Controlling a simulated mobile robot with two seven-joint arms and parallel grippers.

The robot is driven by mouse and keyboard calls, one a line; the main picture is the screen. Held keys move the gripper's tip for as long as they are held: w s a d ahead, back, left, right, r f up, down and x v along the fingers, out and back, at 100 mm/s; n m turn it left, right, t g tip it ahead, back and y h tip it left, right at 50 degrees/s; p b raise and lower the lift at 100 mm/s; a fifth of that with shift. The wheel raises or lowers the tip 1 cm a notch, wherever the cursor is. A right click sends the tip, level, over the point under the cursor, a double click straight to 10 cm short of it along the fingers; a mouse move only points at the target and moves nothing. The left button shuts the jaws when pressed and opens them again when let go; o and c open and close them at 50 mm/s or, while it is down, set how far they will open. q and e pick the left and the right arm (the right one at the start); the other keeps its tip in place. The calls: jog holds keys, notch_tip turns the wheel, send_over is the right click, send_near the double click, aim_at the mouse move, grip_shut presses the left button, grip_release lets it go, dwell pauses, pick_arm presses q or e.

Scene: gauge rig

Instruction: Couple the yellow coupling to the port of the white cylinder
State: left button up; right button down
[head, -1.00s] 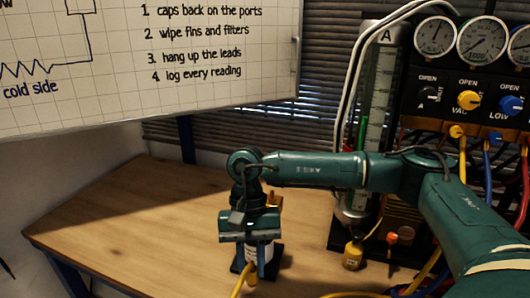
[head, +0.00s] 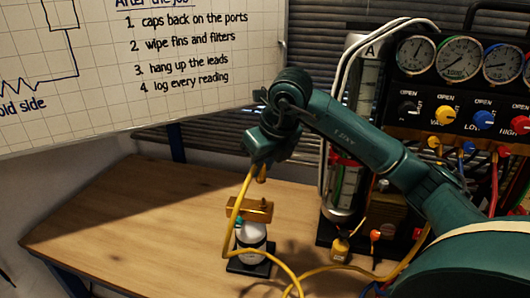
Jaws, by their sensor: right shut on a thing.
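The white cylinder (head: 250,236) stands upright on a black base (head: 251,263) on the table, with a brass-coloured block (head: 249,210) across its top. A small dark fitting shows at the block, but I cannot make out the port clearly. My right gripper (head: 261,164) is above the cylinder, pointing down, and is shut on the yellow coupling (head: 261,175). Only the coupling's lower end shows below the jaws, apart from the block. Its yellow hose (head: 238,195) hangs down past the left side of the cylinder and loops in front. My left gripper is not in view.
A gauge panel (head: 455,95) with knobs and hoses stands at the right, beside a tall glass cylinder (head: 345,180). A small yellow bottle (head: 340,248) stands right of the white cylinder. The table's left part (head: 120,220) is clear. A whiteboard (head: 140,70) hangs behind.

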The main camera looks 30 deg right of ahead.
aim_at(265, 181)
jog(key=shift+d+r+m, duration=0.35)
jog(key=shift+m, duration=0.25)
jog(key=shift+f+b, duration=0.1)
jog(key=shift+b, duration=0.2)
jog(key=shift+f+b, duration=0.65)
jog(key=shift+f, duration=0.2)
notch_tip(265, 181, down, 2)
jog(key=shift+f+b, duration=0.15)
jog(key=shift+b, duration=0.85)
jog(key=shift+f+b, duration=0.4)
jog(key=shift+f, duration=0.1)
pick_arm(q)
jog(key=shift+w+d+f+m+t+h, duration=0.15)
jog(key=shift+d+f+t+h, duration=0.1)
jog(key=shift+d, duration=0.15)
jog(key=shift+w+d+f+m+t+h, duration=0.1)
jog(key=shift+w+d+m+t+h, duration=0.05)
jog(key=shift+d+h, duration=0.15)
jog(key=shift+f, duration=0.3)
